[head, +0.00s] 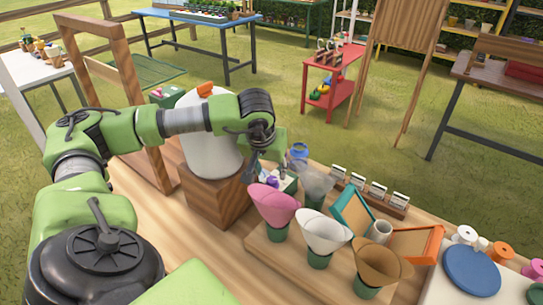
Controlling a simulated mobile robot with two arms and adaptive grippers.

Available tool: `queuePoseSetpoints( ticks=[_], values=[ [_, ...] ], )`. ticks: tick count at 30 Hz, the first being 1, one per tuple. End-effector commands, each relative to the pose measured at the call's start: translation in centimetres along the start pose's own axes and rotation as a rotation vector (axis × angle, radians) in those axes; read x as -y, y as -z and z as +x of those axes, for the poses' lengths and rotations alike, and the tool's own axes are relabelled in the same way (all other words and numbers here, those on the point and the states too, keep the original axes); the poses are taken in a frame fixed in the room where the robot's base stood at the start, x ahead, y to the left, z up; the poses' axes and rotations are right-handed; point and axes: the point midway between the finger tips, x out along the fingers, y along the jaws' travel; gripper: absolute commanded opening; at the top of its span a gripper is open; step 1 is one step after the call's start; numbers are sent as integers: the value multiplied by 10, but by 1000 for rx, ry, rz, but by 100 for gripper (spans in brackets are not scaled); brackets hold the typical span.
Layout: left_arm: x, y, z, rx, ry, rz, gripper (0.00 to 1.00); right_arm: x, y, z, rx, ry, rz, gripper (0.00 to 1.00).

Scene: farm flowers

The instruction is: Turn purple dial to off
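A small purple dial (271,182) shows on a white and green box (288,184) on the wooden table, behind the pink cone. My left arm reaches in from the left, past a white container. My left gripper (268,172) points down right over the dial and hides part of it and of the box. The fingers are small and dark, so I cannot tell how far apart they are or whether they touch the dial. The dial's pointer and markings are too small to read. My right gripper is not in view.
A pink cone (273,204), a white cone (320,232) and a brown cone (381,262) stand in green pots just in front. A translucent cone (316,184) is close on the right. The white container (212,135) on a wooden block (214,200) stands left of the gripper.

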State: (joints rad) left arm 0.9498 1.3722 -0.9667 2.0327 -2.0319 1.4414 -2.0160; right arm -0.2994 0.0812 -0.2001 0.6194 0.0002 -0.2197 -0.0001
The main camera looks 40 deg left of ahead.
Motion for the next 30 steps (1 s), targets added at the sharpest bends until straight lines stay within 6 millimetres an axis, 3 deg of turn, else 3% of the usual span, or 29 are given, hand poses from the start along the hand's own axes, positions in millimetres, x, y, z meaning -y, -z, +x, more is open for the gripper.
queuePoseSetpoints(
  ticks=[3,9,26,30],
  values=[
    [-1,0,-17,-2,-2,0,40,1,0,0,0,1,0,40],
    [-1,0,-31,0,-2,1,40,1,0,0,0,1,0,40],
    [-2,-1,-32,2,-3,2,40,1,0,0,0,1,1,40],
    [-2,2,-39,1,-3,2,40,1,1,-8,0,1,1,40]
  ],
)
